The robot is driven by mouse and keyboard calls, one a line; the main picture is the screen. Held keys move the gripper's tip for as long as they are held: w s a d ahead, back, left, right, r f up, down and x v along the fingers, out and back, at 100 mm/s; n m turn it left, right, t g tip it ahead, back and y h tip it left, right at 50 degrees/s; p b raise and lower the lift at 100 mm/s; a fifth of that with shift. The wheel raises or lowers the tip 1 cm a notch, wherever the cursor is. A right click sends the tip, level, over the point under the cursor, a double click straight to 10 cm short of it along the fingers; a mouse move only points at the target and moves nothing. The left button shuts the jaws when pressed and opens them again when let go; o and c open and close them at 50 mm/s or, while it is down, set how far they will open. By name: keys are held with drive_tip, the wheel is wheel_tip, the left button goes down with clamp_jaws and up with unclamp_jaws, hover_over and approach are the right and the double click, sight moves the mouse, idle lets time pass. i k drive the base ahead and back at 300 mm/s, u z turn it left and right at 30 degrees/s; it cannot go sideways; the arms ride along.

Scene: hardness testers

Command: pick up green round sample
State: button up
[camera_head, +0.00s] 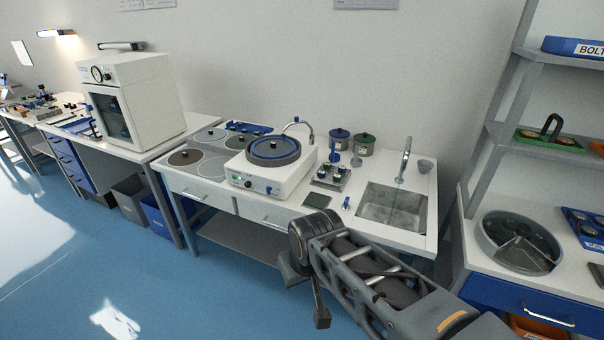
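A small metal rack (331,177) stands on the white bench between the polishing machine and the sink. It holds several small round pieces, some with dark green tops (336,169); they are too small to tell which is the green round sample. My gripper (305,300) hangs in front of the bench, over the floor, nearer to me than the rack. Its two fingers are apart and nothing shows between them. My arm reaches in from the lower right.
A polishing machine (270,177) with a blue-rimmed disc stands left of the rack. A sink (392,207) with a tall tap lies to the right. Two lidded pots (364,145) stand behind. A dark square pad (317,200) lies near the front edge. Shelving stands at the right.

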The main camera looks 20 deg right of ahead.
sight(337, 177)
drive_tip(key=u, duration=0.2)
drive_tip(key=i, duration=0.9)
drive_tip(key=z, duration=0.75)
drive_tip(key=i, duration=0.75)
drive_tip(key=z, duration=0.7)
